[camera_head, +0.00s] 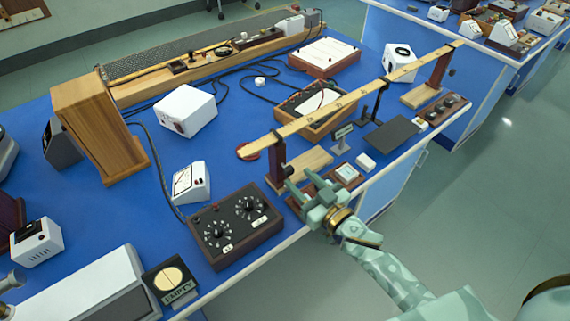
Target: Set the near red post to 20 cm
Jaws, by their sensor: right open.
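The near red post (277,158) is a dark red upright on a pale wooden base (307,163), under the near end of a long wooden scale beam (340,100). A similar red post (440,68) stands under the far end. My right gripper (301,180) is open, just in front of the near post's base and low over the bench edge. Whether it touches the base or post, I cannot tell. The scale's numbers are too small to read. My left gripper is not in view.
A dark box with two dials (236,224) stands left of my right gripper. Small white blocks (365,161) and a dark flat plate (392,133) lie to the right. A white meter (190,183) stands behind the dial box.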

